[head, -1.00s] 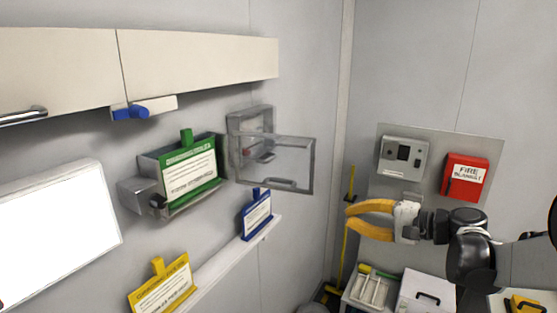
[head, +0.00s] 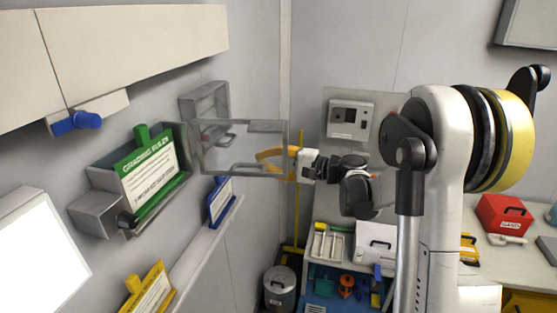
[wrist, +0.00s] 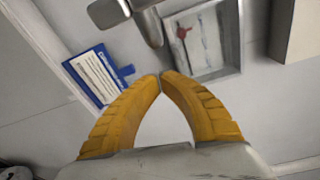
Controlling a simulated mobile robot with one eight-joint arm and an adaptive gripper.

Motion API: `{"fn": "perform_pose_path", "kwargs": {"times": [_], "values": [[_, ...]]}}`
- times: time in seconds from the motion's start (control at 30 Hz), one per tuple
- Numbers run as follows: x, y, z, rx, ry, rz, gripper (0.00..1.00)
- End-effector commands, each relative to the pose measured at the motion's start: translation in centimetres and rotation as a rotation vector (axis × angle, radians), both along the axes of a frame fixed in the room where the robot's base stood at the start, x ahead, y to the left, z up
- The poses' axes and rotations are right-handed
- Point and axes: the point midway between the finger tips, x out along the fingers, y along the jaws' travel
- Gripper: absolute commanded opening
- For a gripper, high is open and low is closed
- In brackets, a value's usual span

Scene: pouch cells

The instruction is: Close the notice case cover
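The notice case (head: 203,92) is a grey box on the left wall. Its clear, grey-framed cover (head: 285,140) stands swung open, out from the wall. My gripper (head: 260,155) has yellow fingers that overlap the cover's free right edge in the head view; I cannot tell if they touch it. In the wrist view, the tips of my gripper (wrist: 162,75) meet with nothing between them. The case (wrist: 232,40) shows beyond them with a red item (wrist: 184,32) inside. A grey bar (wrist: 148,26), probably the cover's handle, is close above the tips.
A green sign (head: 150,170) in a holder, a blue sign (head: 220,200) and a yellow sign (head: 150,292) are along the left wall. Cabinets (head: 140,45) hang above. A bin (head: 280,288) and a shelf unit (head: 340,262) stand below.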

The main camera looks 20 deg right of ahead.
Motion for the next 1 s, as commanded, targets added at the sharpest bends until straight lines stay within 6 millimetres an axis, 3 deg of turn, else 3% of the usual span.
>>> {"fn": "perform_pose_path", "kwargs": {"times": [0.03,0.33,1.0], "values": [[0.6,0.8,0.1,0.000,0.000,0.002,0.00],[-2.8,2.0,0.7,0.000,0.000,-0.001,0.00],[-3.8,2.2,0.6,-0.001,0.000,-0.040,0.00]]}}
